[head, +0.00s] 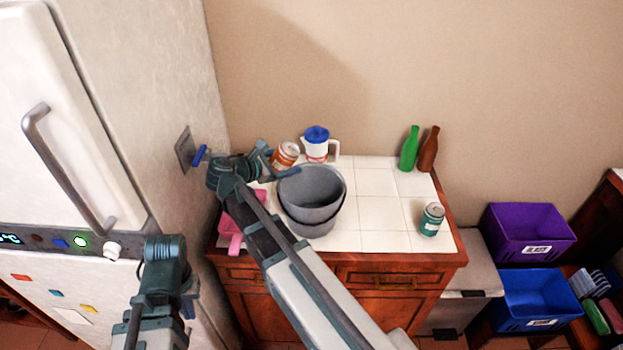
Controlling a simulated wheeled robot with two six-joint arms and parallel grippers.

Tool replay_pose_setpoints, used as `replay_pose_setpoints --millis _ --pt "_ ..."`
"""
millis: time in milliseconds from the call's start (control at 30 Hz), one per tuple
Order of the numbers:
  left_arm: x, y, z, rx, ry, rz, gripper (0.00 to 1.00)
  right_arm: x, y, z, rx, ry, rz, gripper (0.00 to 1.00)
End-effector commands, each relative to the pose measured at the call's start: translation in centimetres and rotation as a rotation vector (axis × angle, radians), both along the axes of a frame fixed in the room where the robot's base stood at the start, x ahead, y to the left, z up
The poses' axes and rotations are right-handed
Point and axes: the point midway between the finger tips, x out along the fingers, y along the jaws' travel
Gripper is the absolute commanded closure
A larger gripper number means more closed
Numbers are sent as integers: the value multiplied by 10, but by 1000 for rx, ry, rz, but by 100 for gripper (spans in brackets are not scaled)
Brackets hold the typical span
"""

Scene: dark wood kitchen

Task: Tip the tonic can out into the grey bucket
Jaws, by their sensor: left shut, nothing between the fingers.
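The grey bucket (322,187) stands upright on the white-tiled counter, partly covered by my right forearm. An orange can (284,156) with a silver top leans to the right just behind the bucket's left rim. A teal can (431,219) stands at the counter's right side. I cannot read which is the tonic can. My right gripper (281,163) is at the orange can, its fingers beside and in front of it; its grip cannot be made out. My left gripper (187,295) is low at the left, shut and empty, away from the counter and mostly hidden by its wrist.
A white jug with a blue lid (317,143) stands behind the bucket. A green bottle (409,150) and a brown bottle (428,150) stand at the back right. A pink item (236,243) lies at the left edge. The fridge (70,150) bounds the left. Tiles right of the bucket are clear.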

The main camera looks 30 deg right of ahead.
Motion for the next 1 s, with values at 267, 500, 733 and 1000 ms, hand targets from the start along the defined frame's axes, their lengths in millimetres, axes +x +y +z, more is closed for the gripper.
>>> replay_pose_setpoints --millis 267,500,733,1000 --pt "0 0 20 0 0 -1 100 -2 -2 -2 150 -97 0 89" --pt "0 0 28 0 0 -1 100 1 3 -11 281 -183 0 89" --pt "0 0 48 0 0 -2 100 4 8 -4 406 -264 0 89" --pt "0 0 65 0 0 -2 100 7 12 3 547 -355 -1 89"
